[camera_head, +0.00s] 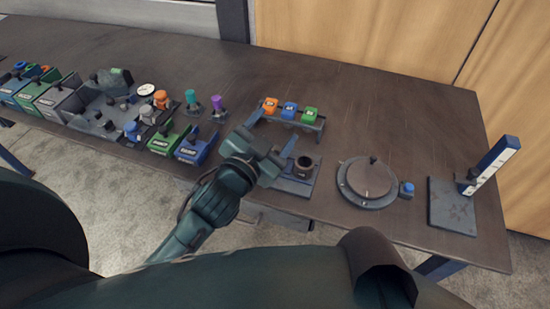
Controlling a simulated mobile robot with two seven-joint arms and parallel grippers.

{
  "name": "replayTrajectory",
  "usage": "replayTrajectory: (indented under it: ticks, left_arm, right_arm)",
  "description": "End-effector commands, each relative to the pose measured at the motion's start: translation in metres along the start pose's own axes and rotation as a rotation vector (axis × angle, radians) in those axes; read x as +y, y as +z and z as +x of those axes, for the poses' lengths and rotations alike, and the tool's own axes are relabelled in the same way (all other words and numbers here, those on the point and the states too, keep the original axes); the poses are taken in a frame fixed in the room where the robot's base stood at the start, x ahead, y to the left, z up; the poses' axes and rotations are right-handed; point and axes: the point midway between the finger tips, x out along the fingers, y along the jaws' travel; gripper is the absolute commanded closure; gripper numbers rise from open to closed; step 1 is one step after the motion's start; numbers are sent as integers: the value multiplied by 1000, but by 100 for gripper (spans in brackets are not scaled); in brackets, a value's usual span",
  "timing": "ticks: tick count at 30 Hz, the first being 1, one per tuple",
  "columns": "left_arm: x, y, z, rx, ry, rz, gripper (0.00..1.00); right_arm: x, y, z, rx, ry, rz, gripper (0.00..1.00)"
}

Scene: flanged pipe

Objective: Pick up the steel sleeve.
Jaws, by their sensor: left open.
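A short dark grey cylinder with an open top, which looks like the steel sleeve (304,167), stands upright on a flat square plate (299,187) near the table's front edge. My left gripper (282,158) is open and empty just to the left of the sleeve, with its fingers toward it. From this angle I cannot tell whether a finger touches the sleeve. Part of the plate is hidden behind the gripper. My right gripper is not in view.
Behind the sleeve is a rack (293,119) with orange, blue and green blocks. To the right are a round disc turntable (371,180) and an upright scale post (492,163). Several bins and small parts crowd the left. The back middle of the table (220,65) is clear.

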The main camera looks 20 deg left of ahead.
Motion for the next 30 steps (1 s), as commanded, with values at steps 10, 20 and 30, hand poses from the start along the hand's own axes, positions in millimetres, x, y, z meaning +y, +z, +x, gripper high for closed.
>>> replayTrajectory:
  ticks: [10, 20, 30]
  left_arm:
    - [74, -198, -7, 1065, 179, 691, 34]
    - [134, -99, -21, 1514, 1024, 1701, 34]
    - [-3, -13, 21, 951, 1829, 2231, 34]
  right_arm:
    - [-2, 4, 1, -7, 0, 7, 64]
    - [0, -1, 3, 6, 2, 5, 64]
    - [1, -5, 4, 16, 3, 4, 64]
